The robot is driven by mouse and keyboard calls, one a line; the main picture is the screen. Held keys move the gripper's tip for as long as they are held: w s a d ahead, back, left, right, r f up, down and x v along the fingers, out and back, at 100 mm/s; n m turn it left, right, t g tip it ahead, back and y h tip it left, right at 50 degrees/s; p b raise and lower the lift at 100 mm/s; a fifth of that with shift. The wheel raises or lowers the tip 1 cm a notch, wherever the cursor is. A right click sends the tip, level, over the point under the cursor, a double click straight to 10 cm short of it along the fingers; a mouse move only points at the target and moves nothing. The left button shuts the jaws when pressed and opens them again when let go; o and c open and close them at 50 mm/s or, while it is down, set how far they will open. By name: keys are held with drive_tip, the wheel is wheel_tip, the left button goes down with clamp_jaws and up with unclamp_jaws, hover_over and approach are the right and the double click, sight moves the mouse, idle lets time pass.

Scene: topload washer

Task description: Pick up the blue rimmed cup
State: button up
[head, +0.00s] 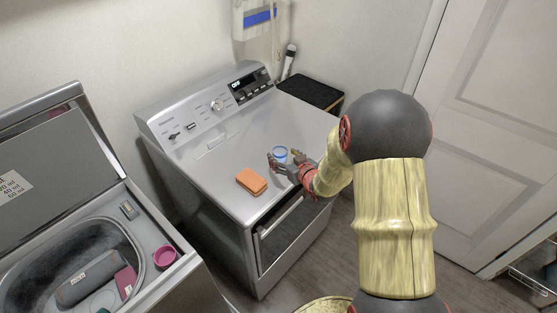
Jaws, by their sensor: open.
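The blue rimmed cup (280,151) is small and pale with a blue rim. It stands on the top of the grey dryer-like machine (225,157), near the middle right in the head view. My gripper (280,162) is open at the near side of the cup. Its fingers overlap the cup's lower part in the picture, so I cannot tell whether they touch it or reach around it. The lower part of the cup is partly hidden by the fingers.
An orange sponge-like block (251,181) lies left of my gripper on the same top. A control panel (216,103) rises at the back. An open topload washer (143,237) stands at the left with a pink cup (164,257) on its edge. A white door (500,110) is at the right.

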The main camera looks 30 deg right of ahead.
sight(277, 150)
drive_tip(key=x, duration=0.3)
drive_tip(key=b+x, duration=0.1)
drive_tip(key=shift+w+d+f, duration=0.2)
drive_tip(key=shift+d, duration=0.15)
drive_tip(key=shift+w, duration=0.25)
drive_tip(key=c, duration=1.2)
drive_tip(key=shift+c, duration=0.4)
